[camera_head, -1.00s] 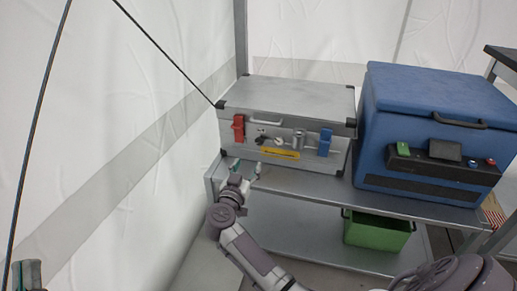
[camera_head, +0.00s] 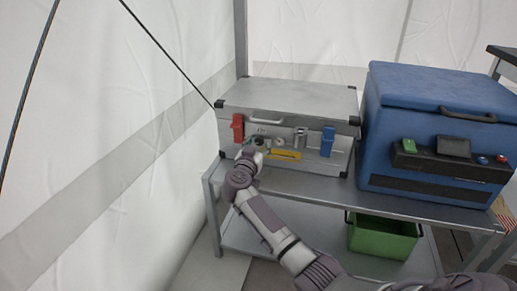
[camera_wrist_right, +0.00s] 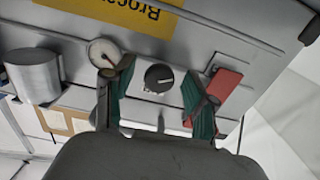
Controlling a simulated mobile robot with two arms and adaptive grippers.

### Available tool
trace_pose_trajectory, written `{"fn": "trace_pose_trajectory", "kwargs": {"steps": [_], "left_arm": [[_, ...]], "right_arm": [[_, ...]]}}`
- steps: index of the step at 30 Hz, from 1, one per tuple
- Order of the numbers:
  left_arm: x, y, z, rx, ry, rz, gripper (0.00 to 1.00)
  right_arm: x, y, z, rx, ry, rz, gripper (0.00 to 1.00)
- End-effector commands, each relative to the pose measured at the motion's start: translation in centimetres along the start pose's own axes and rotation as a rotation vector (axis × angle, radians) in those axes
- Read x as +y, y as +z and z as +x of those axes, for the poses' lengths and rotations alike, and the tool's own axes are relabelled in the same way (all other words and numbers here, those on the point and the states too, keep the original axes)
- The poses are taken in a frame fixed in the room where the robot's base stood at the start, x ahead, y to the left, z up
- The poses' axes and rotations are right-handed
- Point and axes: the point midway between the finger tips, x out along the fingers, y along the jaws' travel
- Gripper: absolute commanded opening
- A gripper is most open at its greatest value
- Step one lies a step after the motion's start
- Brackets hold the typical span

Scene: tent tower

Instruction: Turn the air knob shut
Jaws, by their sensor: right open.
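The air knob (camera_wrist_right: 158,77) is a round black knob with a pale line across it, on a light plate on the front of the silver metal case (camera_head: 290,95). In the right wrist view it sits between the two green fingers of my right gripper (camera_wrist_right: 158,92), which is open with a gap on each side of it. In the head view my right gripper (camera_head: 252,152) is at the left part of the case front and hides the knob. Whether the fingertips touch the plate I cannot tell. My left gripper is not in view.
Near the knob are a round gauge (camera_wrist_right: 104,53), a metal cylinder (camera_wrist_right: 33,75), a red latch (camera_head: 238,128) and a yellow label (camera_head: 286,155). A blue latch (camera_head: 327,142) is farther right. A blue cooler (camera_head: 440,95) stands beside the case; a green bin (camera_head: 383,238) is below.

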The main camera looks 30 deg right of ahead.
Motion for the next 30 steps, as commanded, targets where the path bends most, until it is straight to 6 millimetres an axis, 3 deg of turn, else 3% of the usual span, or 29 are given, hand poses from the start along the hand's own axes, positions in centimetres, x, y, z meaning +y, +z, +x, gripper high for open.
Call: {"fn": "trace_pose_trajectory", "kwargs": {"steps": [10, 20, 30], "left_arm": [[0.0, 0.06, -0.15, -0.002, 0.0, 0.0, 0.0], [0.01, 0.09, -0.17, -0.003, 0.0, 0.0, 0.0], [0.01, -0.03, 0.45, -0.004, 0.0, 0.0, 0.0]], "right_arm": [[0.0, -0.09, 0.39, 0.0, 0.0, 0.0, 0.55], [0.0, -0.05, 0.36, 0.0, 0.0, 0.0, 0.0], [0.01, -0.14, 0.33, -0.002, 0.001, 0.01, 0.0]]}}
